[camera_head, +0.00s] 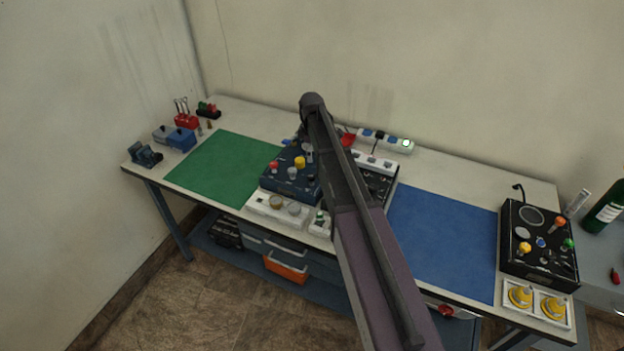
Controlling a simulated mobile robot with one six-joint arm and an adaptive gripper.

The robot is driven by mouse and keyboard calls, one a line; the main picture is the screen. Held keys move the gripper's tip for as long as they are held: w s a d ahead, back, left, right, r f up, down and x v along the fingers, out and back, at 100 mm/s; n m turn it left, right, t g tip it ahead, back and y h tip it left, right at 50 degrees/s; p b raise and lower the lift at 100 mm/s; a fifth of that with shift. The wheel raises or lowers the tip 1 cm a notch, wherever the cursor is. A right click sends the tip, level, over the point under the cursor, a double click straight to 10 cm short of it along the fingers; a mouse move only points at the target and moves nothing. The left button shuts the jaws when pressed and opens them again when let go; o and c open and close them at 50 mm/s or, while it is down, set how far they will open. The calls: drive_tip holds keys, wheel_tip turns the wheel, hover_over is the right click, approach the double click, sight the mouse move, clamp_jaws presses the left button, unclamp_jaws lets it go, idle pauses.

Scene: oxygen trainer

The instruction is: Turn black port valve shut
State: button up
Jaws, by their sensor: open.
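I cannot single out the black port valve at this size. A dark blue box (281,184) with red, yellow and pale knobs stands mid-table, partly behind my arm. A black panel (379,181) lies just right of it, also largely covered by my arm. A black box (515,262) with orange, green, yellow and blue knobs and a round dial (531,215) stands at the table's right end. My arm reaches up from the bottom over the middle units. My gripper is not distinguishable; it seems hidden behind the arm.
A green mat (222,168) and a blue mat (440,240) lie clear on the table. Blue boxes (180,139) and a red tool holder (187,121) stand at the left. A power strip (385,141) lies at the back. Yellow knobs (520,296) sit at front right. A green bottle (605,208) stands far right.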

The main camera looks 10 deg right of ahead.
sight(311, 176)
drive_tip(key=shift+f+b, duration=5.15)
drive_tip(key=shift+f, duration=0.3)
clamp_jaws()
